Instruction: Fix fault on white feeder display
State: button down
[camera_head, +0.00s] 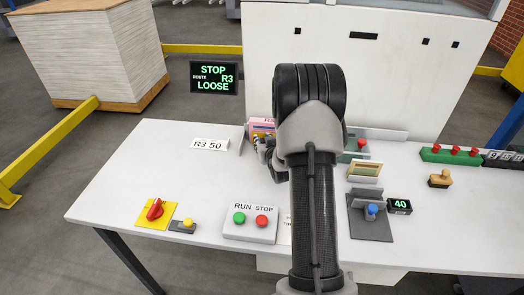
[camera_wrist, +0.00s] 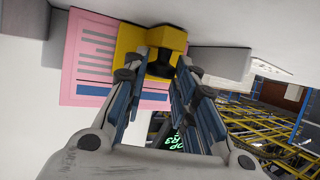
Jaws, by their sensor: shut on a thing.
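The black display (camera_head: 214,78) reads "STOP ROUTE R3 LOOSE" in green letters, at the far left edge of the white table. A pink printed card or packet (camera_head: 262,124) stands at the table's back, partly hidden by my arm. In the wrist view it fills the upper left as a pink sheet (camera_wrist: 90,60) with grey and blue bars. My gripper (camera_head: 265,148) is in front of it. In the wrist view my gripper (camera_wrist: 162,68) is shut on a yellow block (camera_wrist: 150,38) with a dark part, which overlaps the pink sheet.
A red rotary switch (camera_head: 155,209), a RUN/STOP box (camera_head: 250,224) and an "R3 50" label (camera_head: 209,144) lie on the white table (camera_head: 110,190). Right of my arm are a blue-knobbed plate (camera_head: 370,225), a "40" display (camera_head: 400,206) and a green strip with red knobs (camera_head: 450,155). A white machine stands behind.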

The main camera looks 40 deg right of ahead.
jog(key=c, duration=1.6)
grip_release()
jog(key=shift+c, duration=0.2)
jog(key=shift+s, duration=0.1)
jog(key=v, duration=1.2)
jog(key=shift+r, duration=0.1)
